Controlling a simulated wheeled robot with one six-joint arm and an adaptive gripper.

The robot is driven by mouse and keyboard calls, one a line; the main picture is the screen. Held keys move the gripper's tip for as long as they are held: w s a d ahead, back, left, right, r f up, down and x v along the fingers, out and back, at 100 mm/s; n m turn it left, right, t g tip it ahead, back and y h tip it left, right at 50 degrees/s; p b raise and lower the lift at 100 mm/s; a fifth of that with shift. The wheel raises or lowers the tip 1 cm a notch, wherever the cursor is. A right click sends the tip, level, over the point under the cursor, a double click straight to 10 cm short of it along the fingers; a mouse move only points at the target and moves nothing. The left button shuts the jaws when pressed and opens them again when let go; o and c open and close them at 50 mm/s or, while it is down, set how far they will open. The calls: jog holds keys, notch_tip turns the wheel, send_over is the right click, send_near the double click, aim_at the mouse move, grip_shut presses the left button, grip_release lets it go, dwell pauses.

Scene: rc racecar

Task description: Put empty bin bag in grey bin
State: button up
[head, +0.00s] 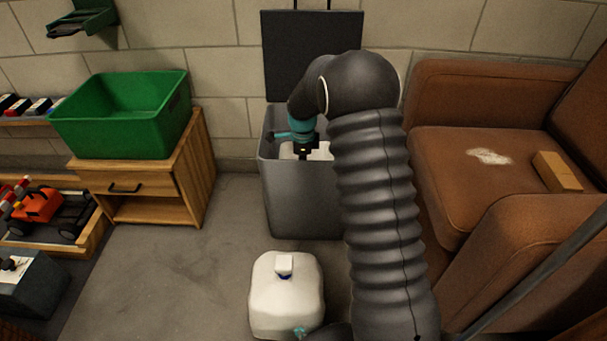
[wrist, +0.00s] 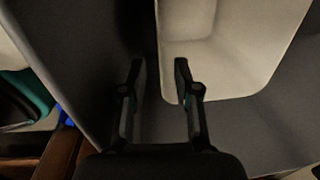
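The grey bin (head: 300,205) stands on the floor by the wall with its dark lid (head: 312,55) raised behind it. A white, open-topped piece (head: 318,152), which looks like the bin bag, is inside the bin; in the wrist view it shows as a pale, box-shaped form (wrist: 225,55) within the grey walls. My gripper (head: 303,153) points down at the bin's mouth. In the wrist view its fingers (wrist: 158,98) are apart, with the bag's near left corner by the right finger. I see nothing clamped between them. My arm hides the bin's right side.
A white jug (head: 287,297) stands on the floor in front of the bin. A brown armchair (head: 470,190) is at the right. A wooden cabinet (head: 185,180) with a green crate (head: 125,120) is at the left. Floor between cabinet and jug is clear.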

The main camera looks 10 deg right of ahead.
jog(key=shift+s+r, duration=0.1)
jog(key=shift+r, duration=1.25)
dwell(0.3)
